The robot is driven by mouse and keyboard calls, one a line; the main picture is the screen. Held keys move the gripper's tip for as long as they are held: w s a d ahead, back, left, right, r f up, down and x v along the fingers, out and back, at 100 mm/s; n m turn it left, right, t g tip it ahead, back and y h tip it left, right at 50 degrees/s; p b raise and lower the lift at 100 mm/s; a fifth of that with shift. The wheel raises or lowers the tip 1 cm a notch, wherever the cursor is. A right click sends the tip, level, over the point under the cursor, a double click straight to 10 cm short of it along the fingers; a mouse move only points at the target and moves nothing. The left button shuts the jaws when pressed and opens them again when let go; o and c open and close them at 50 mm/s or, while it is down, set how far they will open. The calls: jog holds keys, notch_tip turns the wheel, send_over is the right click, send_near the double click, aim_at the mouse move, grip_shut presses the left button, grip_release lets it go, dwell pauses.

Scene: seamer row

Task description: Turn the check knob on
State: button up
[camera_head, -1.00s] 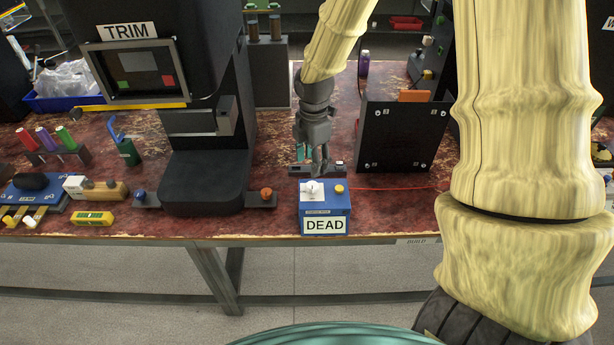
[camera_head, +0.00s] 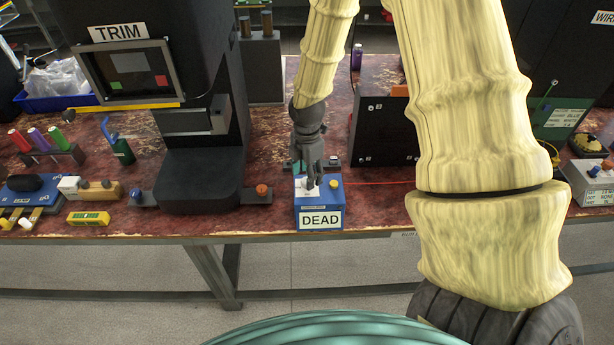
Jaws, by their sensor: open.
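A blue box (camera_head: 319,207) with a sign reading DEAD on its front stands near the front edge of the table. On its top is a white plate (camera_head: 303,189) on the left, where a pale knob showed, and a yellow button (camera_head: 335,183) on the right. My gripper (camera_head: 312,182) points down right over the white plate, its fingers at the knob's place. The fingers hide most of the knob, so I cannot tell whether they touch it or how it is turned. The fingers look open with a small gap.
A black TRIM machine (camera_head: 200,150) stands left of the box, with an orange knob (camera_head: 262,190) on its foot. A black panel (camera_head: 384,132) stands behind to the right. A red cable (camera_head: 375,183) runs right from the box.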

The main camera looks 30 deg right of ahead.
jog(key=shift+f, duration=1.05)
jog(key=shift+c, duration=0.4)
jog(key=c, duration=0.9)
